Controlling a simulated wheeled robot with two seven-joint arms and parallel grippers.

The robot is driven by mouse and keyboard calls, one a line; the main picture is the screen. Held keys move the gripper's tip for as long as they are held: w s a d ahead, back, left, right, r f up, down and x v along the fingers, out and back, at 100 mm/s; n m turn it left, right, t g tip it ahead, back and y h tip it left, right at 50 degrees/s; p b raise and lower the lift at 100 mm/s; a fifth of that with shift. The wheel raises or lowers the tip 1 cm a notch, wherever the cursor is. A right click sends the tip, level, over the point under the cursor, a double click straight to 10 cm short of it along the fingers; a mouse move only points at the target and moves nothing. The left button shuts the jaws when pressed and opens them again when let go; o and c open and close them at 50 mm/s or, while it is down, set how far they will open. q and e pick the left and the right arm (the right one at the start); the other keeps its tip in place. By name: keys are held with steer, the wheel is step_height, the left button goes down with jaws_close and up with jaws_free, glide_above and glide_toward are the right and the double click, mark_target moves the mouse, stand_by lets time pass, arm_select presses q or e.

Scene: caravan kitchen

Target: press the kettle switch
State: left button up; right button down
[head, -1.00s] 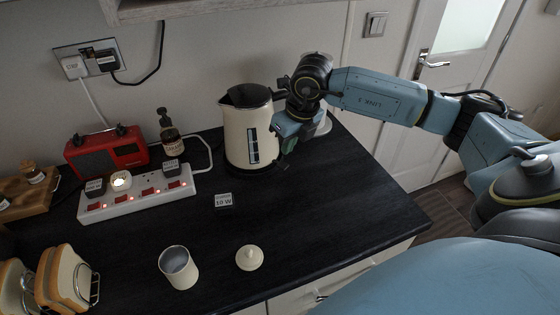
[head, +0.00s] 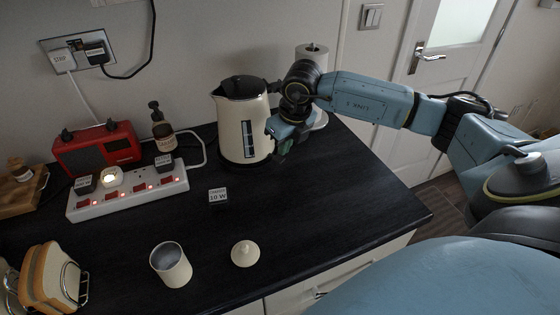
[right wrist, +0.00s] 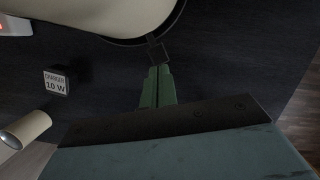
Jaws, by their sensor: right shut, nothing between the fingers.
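The cream kettle (head: 232,128) with a black lid and a dark level window stands on the worktop. Its rounded lower body (right wrist: 85,12) and dark base rim show at the top of the right wrist view. A small dark square tab, which looks like the kettle switch (right wrist: 158,53), sticks out from that rim. My right gripper (head: 284,148) is low at the kettle's right side. In the right wrist view its green fingers (right wrist: 157,72) are together and empty, with their tips right at the tab. I cannot tell whether they touch it. My left gripper is not in view.
A white power strip (head: 128,196) with lit red switches, a red radio (head: 97,150) and a bottle (head: 163,133) are left of the kettle. A paper roll (head: 318,57) stands behind my wrist.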

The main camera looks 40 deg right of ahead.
mark_target(282, 161)
steer(key=shift+b+x, duration=0.5)
steer(key=shift+x, duration=0.7)
steer(key=shift+s+b+x, duration=0.25)
steer(key=shift+b+x, duration=0.6)
steer(key=shift+x, duration=0.15)
steer(key=shift+r, duration=0.15)
steer(key=shift+s+r, duration=0.1)
steer(key=shift+s, duration=0.15)
steer(key=shift+s+r+p, duration=0.2)
steer(key=shift+s+p, duration=0.05)
steer(key=shift+s, duration=0.4)
steer(key=shift+s+r+p, duration=0.2)
steer(key=shift+s+r, duration=0.05)
steer(key=shift+s, duration=0.4)
steer(key=shift+r, duration=0.1)
